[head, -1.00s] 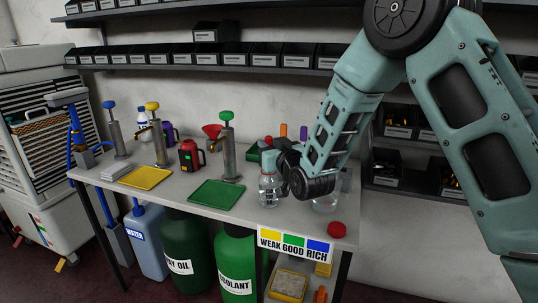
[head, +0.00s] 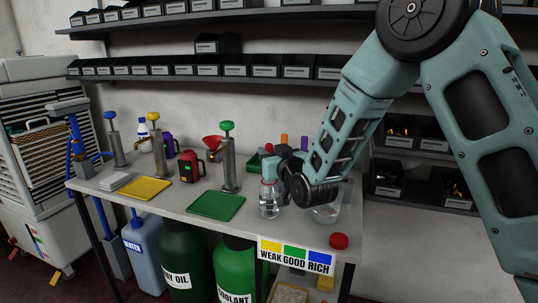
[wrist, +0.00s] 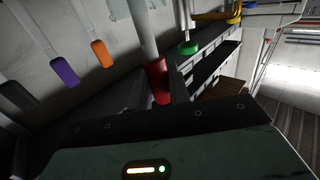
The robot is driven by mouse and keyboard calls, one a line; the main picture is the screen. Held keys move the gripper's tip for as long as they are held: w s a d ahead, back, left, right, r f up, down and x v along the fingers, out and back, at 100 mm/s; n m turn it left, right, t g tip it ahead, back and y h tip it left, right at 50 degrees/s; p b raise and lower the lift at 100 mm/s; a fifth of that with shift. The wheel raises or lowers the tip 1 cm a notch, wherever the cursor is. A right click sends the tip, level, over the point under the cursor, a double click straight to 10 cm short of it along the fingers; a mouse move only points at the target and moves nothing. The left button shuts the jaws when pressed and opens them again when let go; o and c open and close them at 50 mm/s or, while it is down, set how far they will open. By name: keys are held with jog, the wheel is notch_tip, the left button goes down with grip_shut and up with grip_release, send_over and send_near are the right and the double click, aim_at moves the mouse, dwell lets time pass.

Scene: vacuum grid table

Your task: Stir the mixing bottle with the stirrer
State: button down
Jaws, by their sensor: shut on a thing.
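My gripper (wrist: 160,97) is shut on the red end of a stirrer (wrist: 157,80), whose pale rod runs up the wrist view. In the head view my gripper (head: 270,170) is at the right part of the table, just above a clear bottle (head: 269,203), which I take as the mixing bottle. The stirrer is too small and hidden there; I cannot tell whether its tip is inside the bottle. A second clear vessel (head: 327,214) stands to the right, partly behind my wrist.
A red cap (head: 338,241) lies near the front right of the table. Orange (head: 284,140) and purple (head: 304,142) handles stand behind my gripper. A green tray (head: 216,205), a yellow tray (head: 145,188) and pumps stand to the left. Bin shelves line the wall.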

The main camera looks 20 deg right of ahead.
notch_tip(320, 180, up, 13)
jog(key=p, duration=0.6)
jog(key=shift+f+p, duration=0.2)
jog(key=shift+p, duration=0.15)
dwell(1.1)
notch_tip(320, 180, up, 4)
jog(key=shift+p, duration=0.9)
jog(key=shift+f, duration=0.1)
dwell(0.3)
